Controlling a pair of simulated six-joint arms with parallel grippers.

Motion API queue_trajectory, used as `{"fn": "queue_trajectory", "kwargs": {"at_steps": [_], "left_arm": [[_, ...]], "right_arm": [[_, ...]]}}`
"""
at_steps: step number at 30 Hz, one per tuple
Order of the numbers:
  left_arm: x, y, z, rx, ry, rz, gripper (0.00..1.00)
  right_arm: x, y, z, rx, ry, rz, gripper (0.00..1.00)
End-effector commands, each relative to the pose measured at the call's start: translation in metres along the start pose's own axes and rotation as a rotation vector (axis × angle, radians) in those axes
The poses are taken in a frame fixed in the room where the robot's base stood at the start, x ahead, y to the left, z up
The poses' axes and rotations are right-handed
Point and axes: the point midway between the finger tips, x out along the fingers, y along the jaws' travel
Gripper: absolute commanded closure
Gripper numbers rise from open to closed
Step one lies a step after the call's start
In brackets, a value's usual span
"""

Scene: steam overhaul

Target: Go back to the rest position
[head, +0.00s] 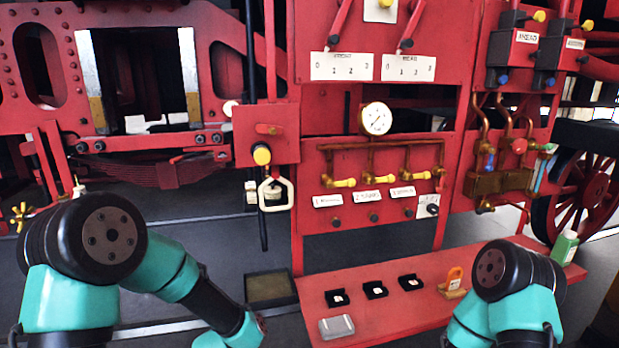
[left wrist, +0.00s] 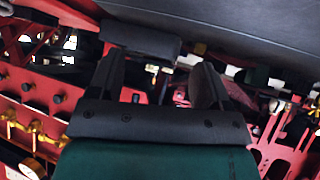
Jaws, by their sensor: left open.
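In the head view my left arm comes in from the left and bends down toward the bottom edge. Its gripper is out of that view. In the left wrist view my left gripper (left wrist: 158,88) is open, its two dark fingers apart with nothing held between them. Beyond it are red frame parts and brass valves (left wrist: 35,135) at the left. My right arm shows at the lower right of the head view. Its gripper is hidden or below the picture edge.
A red bench (head: 390,318) carries small black boxes (head: 375,290), a grey case (head: 336,327), an orange tag (head: 454,279) and a green bottle (head: 564,248). A dark tray (head: 270,303) lies left of it. A red valve panel (head: 340,240) with a gauge (head: 376,118) stands behind.

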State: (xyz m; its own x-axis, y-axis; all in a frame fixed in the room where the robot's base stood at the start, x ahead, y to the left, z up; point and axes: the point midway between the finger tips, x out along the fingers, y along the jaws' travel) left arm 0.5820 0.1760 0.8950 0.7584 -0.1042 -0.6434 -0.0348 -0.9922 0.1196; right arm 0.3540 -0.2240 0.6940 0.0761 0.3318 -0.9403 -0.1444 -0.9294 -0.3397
Motion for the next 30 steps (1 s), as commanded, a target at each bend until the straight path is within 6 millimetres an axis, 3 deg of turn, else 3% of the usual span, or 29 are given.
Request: {"fn": "queue_trajectory", "kwargs": {"at_steps": [1, 5, 9, 12, 15, 20, 30], "left_arm": [[0.005, -0.012, 0.032, -0.016, -0.076, 0.01, 0.28], [0.008, -0.033, 0.107, -0.067, -0.259, 0.045, 0.28], [-0.004, -0.051, 0.187, -0.14, -0.467, 0.079, 0.28], [-0.02, -0.059, 0.238, -0.195, -0.609, 0.101, 0.28], [-0.036, -0.063, 0.274, -0.24, -0.716, 0.116, 0.28], [-0.049, -0.064, 0.298, -0.27, -0.792, 0.128, 0.28], [-0.049, -0.064, 0.298, -0.271, -0.793, 0.128, 0.28]], "right_arm": [[0.0, 0.0, 0.0, 0.0, 0.0, 0.0, 1.0], [0.0, 0.0, 0.0, 0.0, 0.0, 0.0, 1.0], [0.0, 0.0, 0.0, 0.0, 0.0, 0.0, 1.0], [0.0, 0.0, 0.0, 0.0, 0.0, 0.0, 1.0], [0.0, 0.0, 0.0, 0.0, 0.0, 0.0, 1.0], [0.0, 0.0, 0.0, 0.0, 0.0, 0.0, 1.0], [0.0, 0.0, 0.0, 0.0, 0.0, 0.0, 1.0]]}}
